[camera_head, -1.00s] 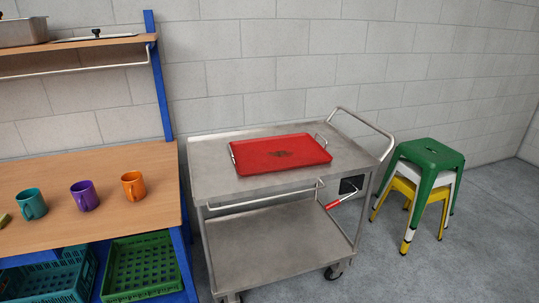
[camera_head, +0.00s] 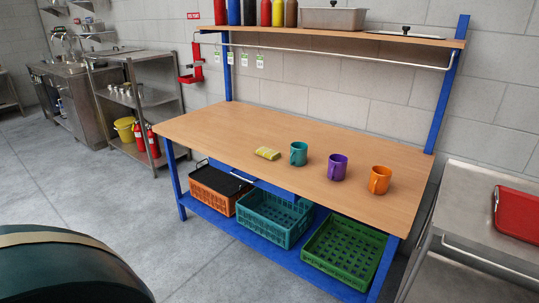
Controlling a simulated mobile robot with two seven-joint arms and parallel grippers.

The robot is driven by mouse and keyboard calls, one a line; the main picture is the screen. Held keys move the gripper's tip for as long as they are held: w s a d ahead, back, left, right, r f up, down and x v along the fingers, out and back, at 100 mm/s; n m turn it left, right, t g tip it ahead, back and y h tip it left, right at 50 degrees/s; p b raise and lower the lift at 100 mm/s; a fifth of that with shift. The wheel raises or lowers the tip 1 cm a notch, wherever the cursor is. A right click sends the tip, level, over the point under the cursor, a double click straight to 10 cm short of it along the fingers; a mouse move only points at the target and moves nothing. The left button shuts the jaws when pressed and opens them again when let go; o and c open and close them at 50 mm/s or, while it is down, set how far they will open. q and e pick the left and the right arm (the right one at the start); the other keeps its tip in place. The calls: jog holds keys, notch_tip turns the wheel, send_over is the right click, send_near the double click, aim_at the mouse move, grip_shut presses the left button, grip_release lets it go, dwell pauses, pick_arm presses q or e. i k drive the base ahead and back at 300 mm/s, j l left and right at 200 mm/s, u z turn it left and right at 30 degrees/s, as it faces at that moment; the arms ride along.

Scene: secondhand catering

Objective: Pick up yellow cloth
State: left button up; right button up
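The yellow cloth (camera_head: 267,153) lies folded on the wooden top of the blue-framed workbench (camera_head: 215,128), left of the mugs. A teal mug (camera_head: 298,154) stands just to its right. A purple mug (camera_head: 337,167) and an orange mug (camera_head: 380,179) stand farther right in the same row. Neither of my grippers is in view.
Crates in orange (camera_head: 212,190), teal (camera_head: 273,218) and green (camera_head: 343,251) sit on the bench's lower shelf. A steel trolley (camera_head: 470,215) with a red tray (camera_head: 516,212) stands at right. A dark rounded object (camera_head: 70,270) fills the lower left. Floor left of the bench is clear.

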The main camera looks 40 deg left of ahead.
aim_at(270, 154)
jog(key=i+j, duration=0.15)
jog(key=j, duration=0.3)
jog(key=i+j+z, duration=0.15)
jog(key=j, duration=0.3)
jog(key=i+j, duration=0.1)
jog(key=j, duration=0.35)
jog(key=i+j+z, duration=0.1)
jog(key=j, duration=0.35)
jog(key=i+j+z, duration=0.1)
jog(key=j, duration=0.35)
